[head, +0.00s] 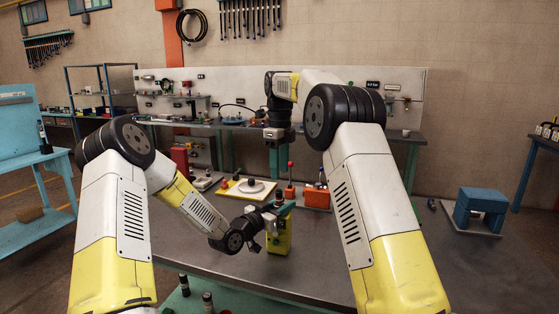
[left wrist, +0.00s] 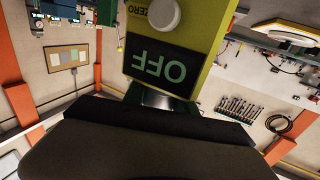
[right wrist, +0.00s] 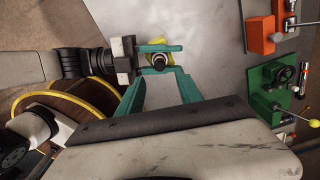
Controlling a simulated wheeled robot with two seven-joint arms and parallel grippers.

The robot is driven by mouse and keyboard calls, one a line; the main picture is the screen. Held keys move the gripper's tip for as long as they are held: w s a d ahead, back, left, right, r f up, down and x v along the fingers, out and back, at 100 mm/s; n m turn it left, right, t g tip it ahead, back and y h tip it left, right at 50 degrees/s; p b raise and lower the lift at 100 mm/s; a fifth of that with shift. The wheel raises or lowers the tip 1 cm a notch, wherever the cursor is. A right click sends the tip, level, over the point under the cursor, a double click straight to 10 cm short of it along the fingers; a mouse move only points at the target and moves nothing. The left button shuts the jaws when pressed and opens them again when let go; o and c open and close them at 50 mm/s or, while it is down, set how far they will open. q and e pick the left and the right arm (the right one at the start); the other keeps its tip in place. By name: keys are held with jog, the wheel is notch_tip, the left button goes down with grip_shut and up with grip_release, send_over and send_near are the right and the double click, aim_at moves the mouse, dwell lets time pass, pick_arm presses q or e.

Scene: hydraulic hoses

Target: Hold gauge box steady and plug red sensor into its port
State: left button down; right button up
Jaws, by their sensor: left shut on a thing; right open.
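The yellow-green gauge box (head: 279,241) is held above the bench in the middle of the head view. The left wrist view shows its dark display (left wrist: 160,64) reading OFF, a pale round knob (left wrist: 163,14) and the word ZERO. My left gripper (head: 279,208) is shut on the box. From above, the right wrist view shows a round fitting (right wrist: 159,62) between the teal fingers, with yellow behind it. My right gripper (right wrist: 160,80) is open, its fingers pointing towards that fitting. I cannot make out the red sensor for certain.
On the bench (head: 210,262) stand an orange box (head: 317,198), a red-topped post (head: 290,180) and a yellow board with a white disc (head: 249,187). The right wrist view shows a green device (right wrist: 275,90) at right. The front right of the bench is clear.

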jog(key=shift+r, duration=1.5)
pick_arm(q)
jog(key=c, duration=0.9)
grip_release()
